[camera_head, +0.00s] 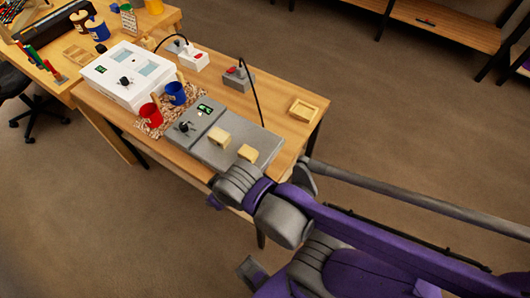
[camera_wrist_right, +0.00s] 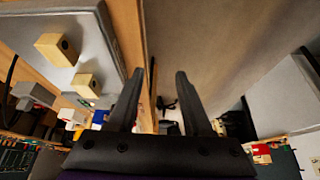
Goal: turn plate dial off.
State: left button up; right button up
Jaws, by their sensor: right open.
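The grey plate (camera_head: 215,152) lies on the bench, with its control panel on the left end. The panel carries a dark dial (camera_head: 185,127) and a small green-lit display (camera_head: 205,109). Two pale yellow blocks sit on the plate, one near the middle (camera_head: 218,139) and one near the right front (camera_head: 247,153). In the right wrist view the plate (camera_wrist_right: 85,40) is at upper left; I cannot make out the dial there. My right gripper (camera_wrist_right: 158,95) is open and empty, beside the bench edge with floor behind it. In the head view its fingers are hidden. My left gripper is not in view.
Behind are a white box with a knob (camera_head: 130,75) and two small devices with red parts (camera_head: 187,55), (camera_head: 238,78).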

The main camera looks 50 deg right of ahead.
aim_at(183, 127)
jog(key=z, duration=1.25)
